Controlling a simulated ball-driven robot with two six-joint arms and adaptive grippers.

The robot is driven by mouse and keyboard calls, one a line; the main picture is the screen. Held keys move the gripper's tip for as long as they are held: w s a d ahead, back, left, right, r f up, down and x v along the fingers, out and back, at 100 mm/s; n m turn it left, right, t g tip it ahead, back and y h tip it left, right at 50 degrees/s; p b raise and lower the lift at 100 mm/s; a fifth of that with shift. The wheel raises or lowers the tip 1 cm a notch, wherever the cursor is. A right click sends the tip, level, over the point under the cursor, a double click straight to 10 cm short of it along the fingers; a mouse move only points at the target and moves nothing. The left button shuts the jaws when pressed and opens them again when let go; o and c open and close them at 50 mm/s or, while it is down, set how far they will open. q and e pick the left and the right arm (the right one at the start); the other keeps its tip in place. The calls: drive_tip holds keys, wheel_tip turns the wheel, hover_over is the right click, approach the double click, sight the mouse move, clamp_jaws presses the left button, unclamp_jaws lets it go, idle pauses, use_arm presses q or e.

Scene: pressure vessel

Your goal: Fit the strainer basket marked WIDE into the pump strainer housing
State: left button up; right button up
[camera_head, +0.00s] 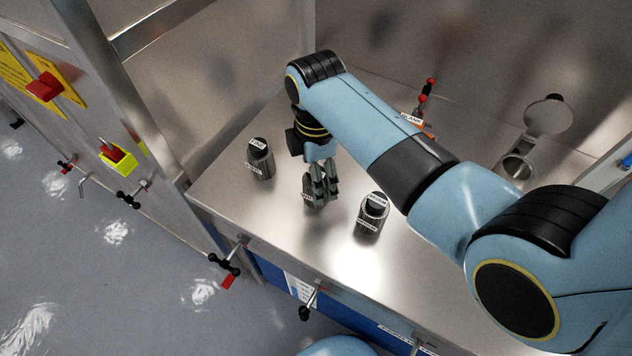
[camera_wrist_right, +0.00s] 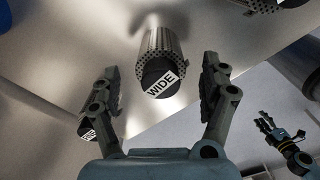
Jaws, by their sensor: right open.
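The WIDE strainer basket (camera_wrist_right: 160,50) is a grey perforated cylinder with a dark end that bears a white WIDE label. In the right wrist view it lies between my right gripper's spread fingers (camera_wrist_right: 161,80), with gaps on both sides. In the head view my right gripper (camera_head: 322,188) points down at the bench over this basket, which it mostly hides. The pump strainer housing appears to be the round opening (camera_head: 516,168) at the right, with a round lid (camera_head: 548,117) raised behind it. My left gripper (camera_wrist_right: 272,130) seems to show small at the right of the wrist view; its jaw state is unclear.
The FINE basket (camera_head: 260,158) stands left of my gripper; another basket (camera_head: 372,213), its label unreadable, stands to the right. A red-knobbed part (camera_head: 426,92) is at the back by a BLANK label. Clamp handles (camera_head: 312,298) line the front edge. My right forearm spans the bench.

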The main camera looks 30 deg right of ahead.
drive_tip(key=c, duration=1.4)
drive_tip(key=shift+o, duration=0.2)
drive_tip(key=shift+r, duration=0.1)
